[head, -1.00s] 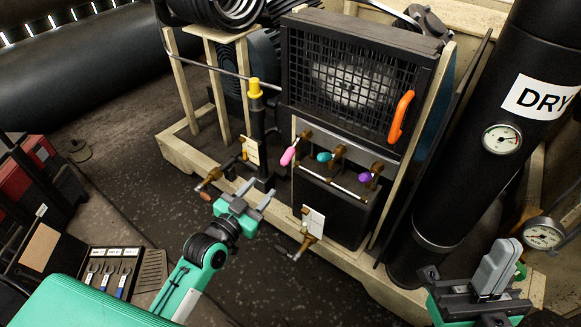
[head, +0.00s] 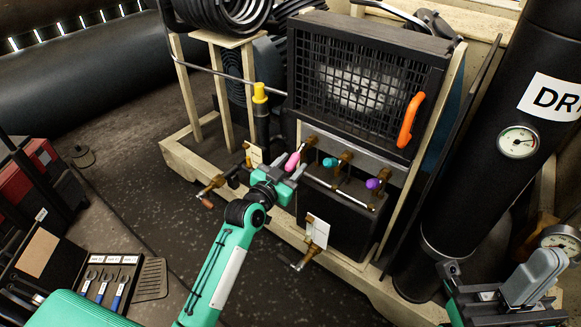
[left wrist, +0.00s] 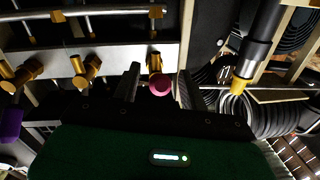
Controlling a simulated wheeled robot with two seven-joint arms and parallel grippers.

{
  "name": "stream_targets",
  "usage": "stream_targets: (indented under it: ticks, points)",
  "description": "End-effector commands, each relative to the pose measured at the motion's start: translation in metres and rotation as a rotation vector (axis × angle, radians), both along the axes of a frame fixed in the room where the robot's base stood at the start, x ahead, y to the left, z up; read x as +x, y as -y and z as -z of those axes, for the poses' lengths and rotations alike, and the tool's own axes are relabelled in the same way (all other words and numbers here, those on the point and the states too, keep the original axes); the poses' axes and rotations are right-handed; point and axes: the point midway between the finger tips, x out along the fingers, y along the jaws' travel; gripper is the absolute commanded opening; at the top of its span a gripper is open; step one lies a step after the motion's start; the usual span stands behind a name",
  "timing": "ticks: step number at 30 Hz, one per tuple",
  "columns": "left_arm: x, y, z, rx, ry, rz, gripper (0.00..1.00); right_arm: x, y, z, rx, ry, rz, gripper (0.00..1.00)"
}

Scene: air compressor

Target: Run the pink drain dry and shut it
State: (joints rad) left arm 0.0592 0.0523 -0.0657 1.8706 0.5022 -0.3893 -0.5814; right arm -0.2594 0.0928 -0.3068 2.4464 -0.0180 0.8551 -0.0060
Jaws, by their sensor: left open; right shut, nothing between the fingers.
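The pink drain handle (head: 293,160) sits on a brass valve at the left of a row below the caged fan. My left gripper (head: 288,168) is open right at it. In the left wrist view the pink handle (left wrist: 160,84) lies between the two open fingers (left wrist: 157,88), with its brass valve behind; I cannot tell whether a finger touches it. My right gripper (head: 535,280) is shut and empty at the lower right, apart from the valves.
A teal handle (head: 330,162) and a purple handle (head: 374,183) stand right of the pink one. A yellow-capped post (head: 260,95) is to the left. An orange handle (head: 410,120) is on the fan cage. The black DRY cylinder (head: 470,150) stands right.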

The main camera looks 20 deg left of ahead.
Motion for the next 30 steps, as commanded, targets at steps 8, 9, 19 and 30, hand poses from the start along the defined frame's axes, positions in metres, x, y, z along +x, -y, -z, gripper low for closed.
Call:
stream_targets:
  ticks: [8, 9, 19, 30]
  points:
    - [0.002, 0.000, 0.000, 0.000, 0.000, 0.000, 0.43, 0.000, 0.000, -0.004, 0.003, 0.012, 0.001, 0.00]
    - [0.002, 0.000, 0.000, 0.000, 0.000, 0.000, 0.41, 0.000, 0.000, -0.004, 0.003, 0.013, 0.001, 0.00]
    - [0.001, 0.000, 0.000, 0.000, 0.000, 0.000, 0.00, 0.000, 0.000, -0.003, 0.006, 0.009, 0.001, 0.00]
    - [0.001, 0.000, -0.003, 0.006, -0.014, 0.000, 0.00, 0.015, -0.005, 0.003, -0.021, -0.107, -0.005, 0.00]
